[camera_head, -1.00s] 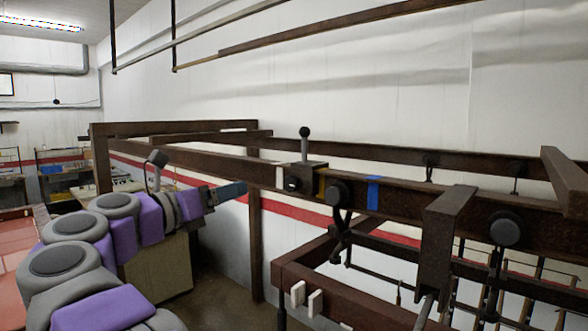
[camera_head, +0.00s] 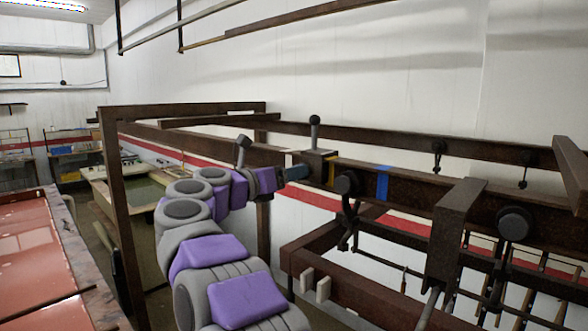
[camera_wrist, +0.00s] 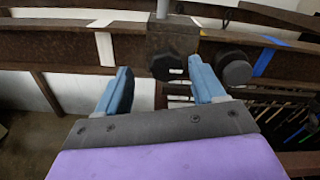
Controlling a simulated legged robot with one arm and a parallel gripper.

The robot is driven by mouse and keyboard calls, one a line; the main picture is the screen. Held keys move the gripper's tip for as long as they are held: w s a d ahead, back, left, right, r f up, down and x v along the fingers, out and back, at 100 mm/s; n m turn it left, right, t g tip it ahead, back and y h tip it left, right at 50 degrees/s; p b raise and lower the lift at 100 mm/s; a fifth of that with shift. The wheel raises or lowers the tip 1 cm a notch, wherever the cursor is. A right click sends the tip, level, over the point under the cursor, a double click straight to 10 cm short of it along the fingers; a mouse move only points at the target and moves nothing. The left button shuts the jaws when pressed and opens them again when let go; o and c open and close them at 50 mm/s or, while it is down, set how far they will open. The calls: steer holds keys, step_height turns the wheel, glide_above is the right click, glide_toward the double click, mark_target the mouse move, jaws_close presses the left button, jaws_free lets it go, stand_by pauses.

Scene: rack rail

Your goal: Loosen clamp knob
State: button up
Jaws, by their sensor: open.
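The clamp (camera_head: 316,166) is a dark block on the brown rail (camera_head: 410,199), with a grey post and a dark ball on top. In the wrist view, its dark, faceted knob (camera_wrist: 165,66) faces me. My gripper (camera_wrist: 159,72) is open, with its two blue fingers to the left and right of the knob and a gap on each side. The fingers look short of the knob, but the exact depth is hard to tell. In the head view, my gripper (camera_head: 295,173) is just left of the clamp and hides its knob.
A round black knob (camera_wrist: 234,69) sits close to the right finger; it also shows in the head view (camera_head: 347,184). Blue tape (camera_head: 383,184) marks the rail farther right. A brown frame post (camera_head: 127,220) stands left of my arm. A red-topped table (camera_head: 40,255) is at left.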

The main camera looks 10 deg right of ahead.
mark_target(300, 180)
steer(key=x, duration=0.3)
steer(key=shift+s+d, duration=0.1)
steer(key=shift+d, duration=0.55)
steer(key=shift+a, duration=0.1)
steer(key=shift+a, duration=0.3)
steer(key=c, duration=1)
